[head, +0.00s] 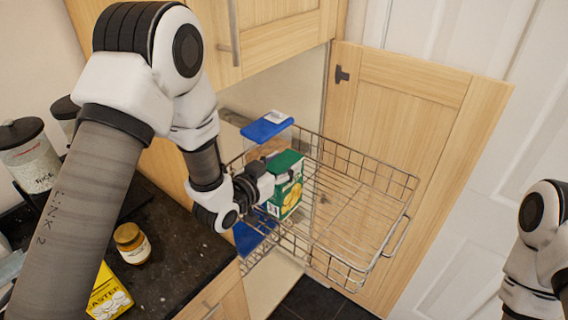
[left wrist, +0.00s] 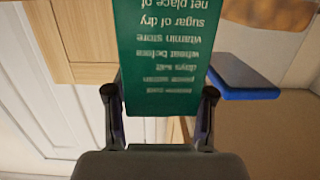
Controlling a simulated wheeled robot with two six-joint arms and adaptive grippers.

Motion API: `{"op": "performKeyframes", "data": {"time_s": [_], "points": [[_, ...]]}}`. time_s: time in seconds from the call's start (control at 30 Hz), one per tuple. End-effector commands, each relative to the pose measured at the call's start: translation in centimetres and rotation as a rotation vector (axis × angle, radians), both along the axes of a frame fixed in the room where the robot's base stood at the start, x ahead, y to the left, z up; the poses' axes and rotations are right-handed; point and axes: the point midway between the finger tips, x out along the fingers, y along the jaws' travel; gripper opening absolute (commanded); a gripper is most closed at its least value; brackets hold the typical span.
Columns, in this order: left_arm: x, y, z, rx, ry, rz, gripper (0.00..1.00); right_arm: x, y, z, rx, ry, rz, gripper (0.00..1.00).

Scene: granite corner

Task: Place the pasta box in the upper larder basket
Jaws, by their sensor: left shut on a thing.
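The pasta box (head: 289,190), green with a yellow picture on its front, is held upright at the left part of the upper larder basket (head: 390,246), a wire basket. I cannot tell whether its base touches the basket floor. My left gripper (head: 262,184) is shut on the box from the left. In the left wrist view the green box (left wrist: 165,50), with pale upside-down print, sits between the two fingers (left wrist: 159,104). My right gripper is out of view; only part of that arm shows at the right edge.
A blue-lidded container (head: 267,127) stands in the basket behind the box. Its blue lid also shows in the left wrist view (left wrist: 243,78). The basket's right part is empty. The wooden door (head: 425,110) stands open behind. A jar (head: 132,243) and yellow box (head: 108,294) are on the counter.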

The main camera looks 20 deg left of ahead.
Motion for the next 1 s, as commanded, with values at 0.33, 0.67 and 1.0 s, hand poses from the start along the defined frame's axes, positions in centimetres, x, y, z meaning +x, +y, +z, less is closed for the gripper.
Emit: {"op": "performKeyframes", "data": {"time_s": [0.33,0.67,1.0], "points": [[0.0,0.0,-0.7,-0.001,-0.005,0.0,0.0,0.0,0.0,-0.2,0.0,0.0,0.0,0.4],[0.0,0.0,-0.7,-0.001,-0.002,0.0,0.79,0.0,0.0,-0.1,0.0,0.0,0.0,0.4],[-2.7,1.0,-0.5,-0.004,0.001,0.004,0.79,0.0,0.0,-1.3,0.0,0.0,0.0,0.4]]}}
